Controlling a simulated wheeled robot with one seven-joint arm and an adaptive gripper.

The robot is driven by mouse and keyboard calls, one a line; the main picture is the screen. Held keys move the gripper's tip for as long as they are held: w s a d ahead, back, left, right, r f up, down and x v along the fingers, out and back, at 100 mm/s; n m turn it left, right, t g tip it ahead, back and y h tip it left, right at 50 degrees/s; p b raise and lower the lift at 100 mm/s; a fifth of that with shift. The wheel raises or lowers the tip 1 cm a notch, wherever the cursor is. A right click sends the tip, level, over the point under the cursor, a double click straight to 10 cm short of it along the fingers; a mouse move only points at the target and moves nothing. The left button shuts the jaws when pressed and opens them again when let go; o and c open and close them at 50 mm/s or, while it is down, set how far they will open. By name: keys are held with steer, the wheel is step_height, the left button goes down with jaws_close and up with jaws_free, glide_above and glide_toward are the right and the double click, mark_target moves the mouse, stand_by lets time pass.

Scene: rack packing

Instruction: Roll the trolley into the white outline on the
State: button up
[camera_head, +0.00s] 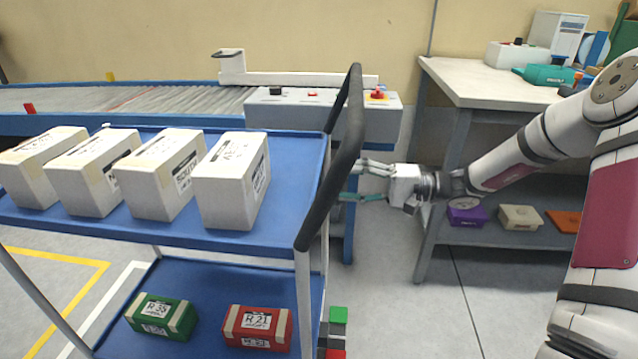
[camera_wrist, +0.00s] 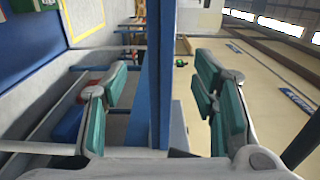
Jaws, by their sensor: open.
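The trolley (camera_head: 285,237) has two blue shelves, pale posts and a black handle (camera_head: 335,165) at its right end. Several white boxes (camera_head: 232,185) stand in a row on its top shelf. A green box (camera_head: 160,316) and a red box (camera_head: 257,327) sit on the lower shelf. My gripper (camera_head: 350,181) is open just right of the handle, fingers pointing at it; I cannot tell whether they touch. In the wrist view the teal fingers (camera_wrist: 162,72) are spread, with a blue beam behind the gap. A white floor line (camera_head: 100,305) shows partly behind the trolley.
A roller conveyor (camera_head: 170,98) with a grey control box runs behind the trolley. A workbench (camera_head: 490,85) with bins on its lower shelf stands at right. A yellow floor line (camera_head: 85,300) lies at left.

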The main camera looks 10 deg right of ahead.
steer(key=x, duration=0.8)
steer(key=shift+a+b, duration=0.2)
steer(key=shift+b, duration=0.15)
steer(key=shift+c, duration=0.3)
jaws_close()
